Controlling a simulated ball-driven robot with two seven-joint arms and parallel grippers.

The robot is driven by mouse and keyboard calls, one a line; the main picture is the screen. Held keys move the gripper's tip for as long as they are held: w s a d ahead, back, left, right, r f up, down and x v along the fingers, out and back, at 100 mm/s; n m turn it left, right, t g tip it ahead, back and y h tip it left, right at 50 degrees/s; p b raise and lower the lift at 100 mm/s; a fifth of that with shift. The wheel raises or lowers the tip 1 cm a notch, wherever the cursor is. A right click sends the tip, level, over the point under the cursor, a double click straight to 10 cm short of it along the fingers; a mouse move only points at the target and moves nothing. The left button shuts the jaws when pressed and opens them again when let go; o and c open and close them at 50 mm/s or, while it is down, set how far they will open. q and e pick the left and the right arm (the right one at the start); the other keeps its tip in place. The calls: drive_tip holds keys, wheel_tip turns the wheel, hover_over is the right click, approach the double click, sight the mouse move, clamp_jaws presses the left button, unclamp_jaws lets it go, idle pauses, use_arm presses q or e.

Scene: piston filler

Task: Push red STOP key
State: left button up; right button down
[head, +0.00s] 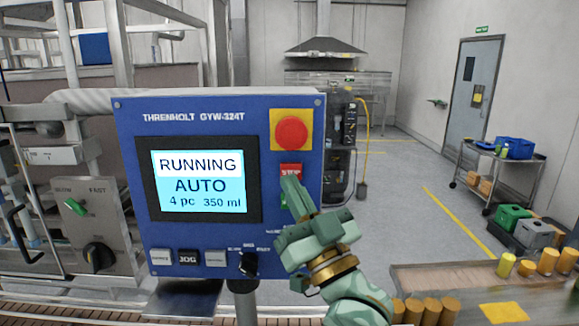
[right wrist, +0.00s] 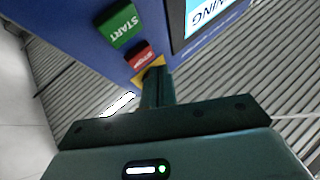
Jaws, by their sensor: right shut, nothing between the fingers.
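The red STOP key (head: 291,170) is on the right side of the blue control panel (head: 220,114), just below a large red mushroom button (head: 291,132) on a yellow plate. My right gripper (head: 291,184) is shut and empty, its fingertips just at the lower edge of the STOP key in the head view. In the right wrist view the STOP key (right wrist: 141,58) shows beside the fingertips (right wrist: 156,78), next to the green START key (right wrist: 118,26). I cannot tell whether the fingertips touch the key. The screen (head: 197,184) reads RUNNING, AUTO. My left gripper is not in view.
The JOG key (head: 188,257) and a black selector knob (head: 248,264) sit low on the panel. A cart (head: 500,165) stands farther back. The floor right of the panel is open.

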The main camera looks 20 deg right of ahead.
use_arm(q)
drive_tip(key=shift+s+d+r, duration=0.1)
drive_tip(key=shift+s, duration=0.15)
use_arm(e)
drive_tip(key=shift+w+d+r, duration=0.1)
drive_tip(key=shift+w+d, duration=0.05)
drive_tip(key=shift+w, duration=0.05)
use_arm(q)
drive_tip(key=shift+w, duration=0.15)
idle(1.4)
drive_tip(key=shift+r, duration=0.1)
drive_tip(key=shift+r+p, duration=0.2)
drive_tip(key=shift+p, duration=0.1)
use_arm(e)
drive_tip(key=shift+w+d, duration=0.15)
drive_tip(key=shift+w, duration=0.25)
